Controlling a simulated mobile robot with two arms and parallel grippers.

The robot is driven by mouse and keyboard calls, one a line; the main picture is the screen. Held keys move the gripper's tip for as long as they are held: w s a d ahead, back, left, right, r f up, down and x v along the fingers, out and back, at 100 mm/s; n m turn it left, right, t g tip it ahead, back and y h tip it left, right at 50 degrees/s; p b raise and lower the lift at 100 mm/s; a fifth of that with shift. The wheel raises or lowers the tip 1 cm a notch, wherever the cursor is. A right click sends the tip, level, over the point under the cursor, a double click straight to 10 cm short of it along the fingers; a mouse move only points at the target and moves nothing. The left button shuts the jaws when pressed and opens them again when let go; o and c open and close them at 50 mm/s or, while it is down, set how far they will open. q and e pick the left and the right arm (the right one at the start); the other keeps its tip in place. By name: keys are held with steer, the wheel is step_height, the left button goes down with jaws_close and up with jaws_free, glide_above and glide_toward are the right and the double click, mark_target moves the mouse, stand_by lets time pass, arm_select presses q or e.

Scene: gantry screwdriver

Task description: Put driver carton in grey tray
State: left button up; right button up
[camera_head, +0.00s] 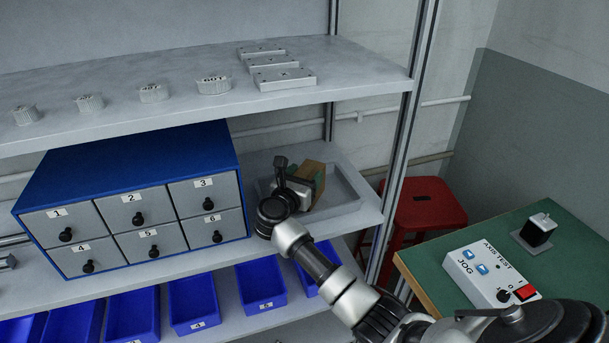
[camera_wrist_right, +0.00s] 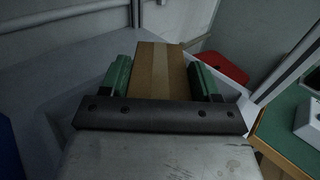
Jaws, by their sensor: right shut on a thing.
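The driver carton (camera_head: 313,172) is a brown cardboard box with a paler tape strip. My right gripper (camera_head: 302,185) is shut on it. In the right wrist view the carton (camera_wrist_right: 158,72) sits between the two green finger pads of the right gripper (camera_wrist_right: 160,85). The grey tray (camera_head: 347,203) is on the middle shelf, right of the blue drawer cabinet. The carton is over or inside the tray's area; my gripper hides its lower side, so I cannot tell whether it touches the tray floor. My left gripper is not in view.
The blue cabinet (camera_head: 140,150) with numbered drawers stands left of the tray. The upper shelf (camera_head: 150,65) with small knobs and plates is above. A shelf post (camera_head: 400,150) is at right, with a red stool (camera_head: 425,205) and green table (camera_head: 575,240) beyond. Blue bins (camera_head: 195,300) are below.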

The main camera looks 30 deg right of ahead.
steer(key=shift+r, duration=0.1)
steer(key=o, duration=1.1)
steer(key=shift+r, duration=0.1)
steer(key=v, duration=0.3)
steer(key=b+v, duration=0.1)
steer(key=v, duration=0.3)
steer(key=b+v, duration=0.1)
steer(key=v, duration=0.3)
steer(key=shift+f, duration=0.3)
steer(key=shift+s+a+r, duration=0.1)
steer(key=shift+s+a, duration=0.3)
steer(key=shift+a, duration=0.1)
